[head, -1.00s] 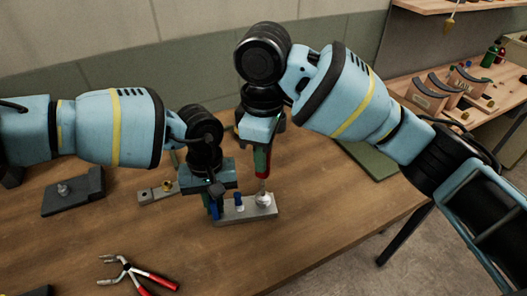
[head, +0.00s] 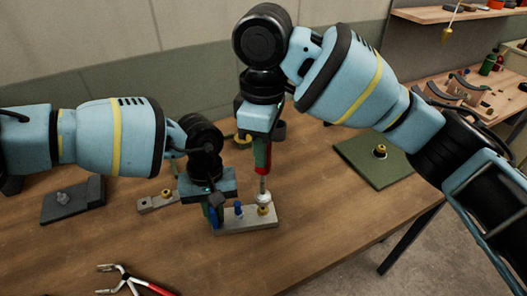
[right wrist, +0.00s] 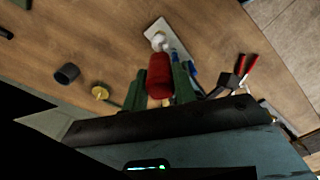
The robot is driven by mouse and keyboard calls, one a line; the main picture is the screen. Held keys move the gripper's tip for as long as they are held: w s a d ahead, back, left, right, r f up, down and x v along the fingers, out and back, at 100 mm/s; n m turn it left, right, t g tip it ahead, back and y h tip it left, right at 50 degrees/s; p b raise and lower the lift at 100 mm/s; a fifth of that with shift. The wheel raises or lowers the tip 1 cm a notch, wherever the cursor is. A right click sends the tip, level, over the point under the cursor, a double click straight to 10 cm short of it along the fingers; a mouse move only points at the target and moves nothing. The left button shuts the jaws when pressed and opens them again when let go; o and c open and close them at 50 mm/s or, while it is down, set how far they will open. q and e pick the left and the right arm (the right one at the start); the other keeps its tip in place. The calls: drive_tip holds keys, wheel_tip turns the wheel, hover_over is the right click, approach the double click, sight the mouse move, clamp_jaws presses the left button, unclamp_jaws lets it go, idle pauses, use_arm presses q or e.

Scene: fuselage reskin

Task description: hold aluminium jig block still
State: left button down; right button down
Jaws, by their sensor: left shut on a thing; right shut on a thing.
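The aluminium jig block (head: 250,221) is a pale grey bar lying flat on the bench. It also shows in the right wrist view (right wrist: 174,42). My left gripper (head: 213,212) is shut on its left end. A blue pin (head: 238,210) and a brass bushing (head: 264,210) stand on the block. My right gripper (head: 262,145) is shut on a red-handled tool (head: 262,158), held upright above the block's right end. A whitish round blob (head: 263,197) is at the tool's lower end, just above the bushing; whether they touch I cannot tell.
Red-handled pliers (head: 130,281) lie at the front left. A dark plate with a bolt (head: 72,203) and a small grey bar (head: 157,203) lie left of the block. A green mat (head: 378,168) is at right. The bench in front of the block is clear.

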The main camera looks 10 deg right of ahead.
drive_tip(key=shift+r, duration=1.45)
use_arm(q)
drive_tip(key=c, duration=1.4)
unclamp_jaws()
drive_tip(key=shift+o, duration=0.2)
drive_tip(key=r, duration=0.4)
drive_tip(key=w+r, duration=0.1)
drive_tip(key=r, duration=0.7)
drive_tip(key=shift+w, duration=0.4)
